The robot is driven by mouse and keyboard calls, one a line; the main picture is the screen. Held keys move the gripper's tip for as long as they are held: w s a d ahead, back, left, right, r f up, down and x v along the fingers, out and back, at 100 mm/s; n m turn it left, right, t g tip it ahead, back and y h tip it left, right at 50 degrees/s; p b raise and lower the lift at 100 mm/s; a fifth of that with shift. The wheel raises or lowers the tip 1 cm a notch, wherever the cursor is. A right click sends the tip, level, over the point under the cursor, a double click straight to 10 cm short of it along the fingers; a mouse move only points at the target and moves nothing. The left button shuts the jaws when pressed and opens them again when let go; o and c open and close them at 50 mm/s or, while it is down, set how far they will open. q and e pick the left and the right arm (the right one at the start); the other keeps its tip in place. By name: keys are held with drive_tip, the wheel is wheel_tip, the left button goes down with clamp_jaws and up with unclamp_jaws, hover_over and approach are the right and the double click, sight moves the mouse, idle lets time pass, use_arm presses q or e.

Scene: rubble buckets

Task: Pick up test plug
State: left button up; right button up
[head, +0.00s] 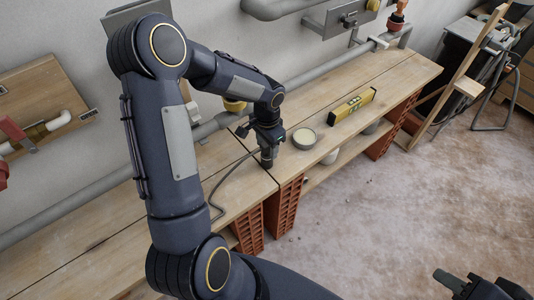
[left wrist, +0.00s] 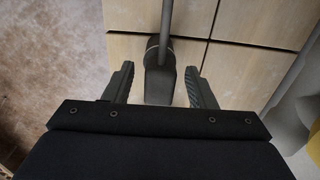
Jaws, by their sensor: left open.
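The test plug (left wrist: 159,82) appears to be the dark upright block between the fingers in the left wrist view. A grey cable or stem runs up from it. My left gripper (left wrist: 160,85) is open, with one finger on each side of the block and a gap on both sides. In the head view, my left gripper (head: 267,158) points down at the wooden bench (head: 225,160), and a thin cable (head: 232,178) curves away from it to the left. The plug is mostly hidden there. My right gripper (head: 480,287) is partly in view at the bottom right; its jaws are unclear.
A round dish (head: 304,138) stands just right of my left gripper, and a yellow level (head: 352,105) lies beyond it. Grey pipes (head: 300,77) run behind the bench. Orange bricks (head: 284,208) support the bench. The floor at right is mostly clear.

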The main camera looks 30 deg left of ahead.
use_arm(q)
drive_tip(key=shift+f, duration=0.45)
drive_tip(key=c, duration=1.1)
drive_tip(key=shift+r, duration=0.2)
